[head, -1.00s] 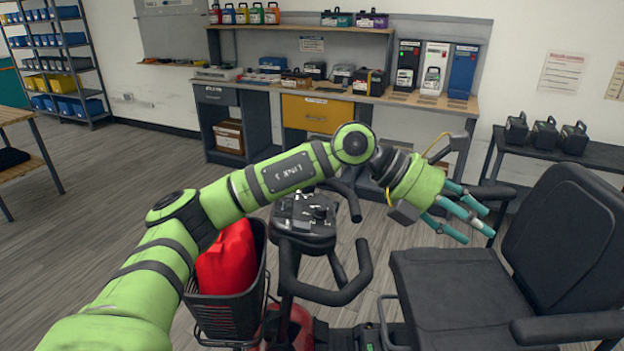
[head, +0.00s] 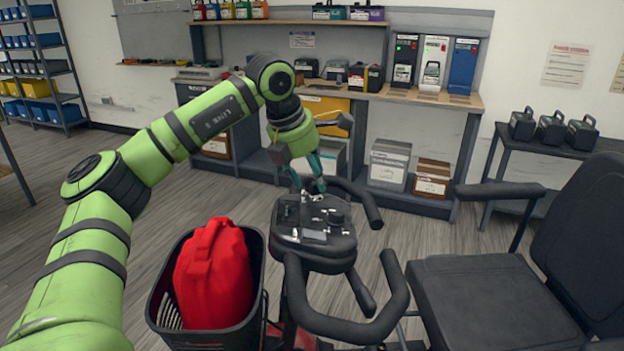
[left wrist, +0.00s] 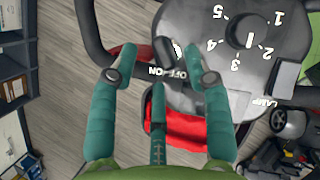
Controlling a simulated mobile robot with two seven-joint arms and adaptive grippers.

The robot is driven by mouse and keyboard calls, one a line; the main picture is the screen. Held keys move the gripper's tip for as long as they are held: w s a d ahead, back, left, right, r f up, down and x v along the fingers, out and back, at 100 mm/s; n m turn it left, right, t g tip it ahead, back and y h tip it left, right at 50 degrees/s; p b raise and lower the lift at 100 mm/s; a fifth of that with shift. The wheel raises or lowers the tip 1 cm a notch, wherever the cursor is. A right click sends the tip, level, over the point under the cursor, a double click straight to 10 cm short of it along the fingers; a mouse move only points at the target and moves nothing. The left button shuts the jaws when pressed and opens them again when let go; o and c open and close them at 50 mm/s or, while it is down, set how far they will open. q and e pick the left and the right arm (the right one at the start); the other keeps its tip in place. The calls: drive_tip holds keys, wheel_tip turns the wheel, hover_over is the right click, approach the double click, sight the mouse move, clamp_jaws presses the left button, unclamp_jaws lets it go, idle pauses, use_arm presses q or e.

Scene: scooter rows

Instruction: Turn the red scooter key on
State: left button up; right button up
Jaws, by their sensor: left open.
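The scooter's dark control console (head: 318,238) stands at the middle of the head view, with a little red bodywork (head: 304,338) below. In the left wrist view the console (left wrist: 195,22) shows a dial numbered 1 to 5, a LAMP label and an OFF/ON label (left wrist: 167,72). A small dark piece with a silver part, apparently the key (left wrist: 164,50), stands beside that label; its turned position is unclear. My left gripper (head: 310,184) is open and empty, pointing down at the console's far edge. Its teal fingers (left wrist: 160,80) are spread around the label, apart from the key. My right gripper is not in view.
Black handlebars (head: 345,322) curve around the console. A black basket (head: 256,285) with a red jug (head: 213,275) stands left of it. The black seat (head: 480,295) is at the right. A workbench (head: 430,97) with boxes and chargers runs along the back wall.

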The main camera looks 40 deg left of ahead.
use_arm(q)
drive_tip(key=shift+w+d+f, duration=0.15)
drive_tip(key=shift+w+f, duration=0.05)
drive_tip(key=shift+f, duration=0.35)
clamp_jaws()
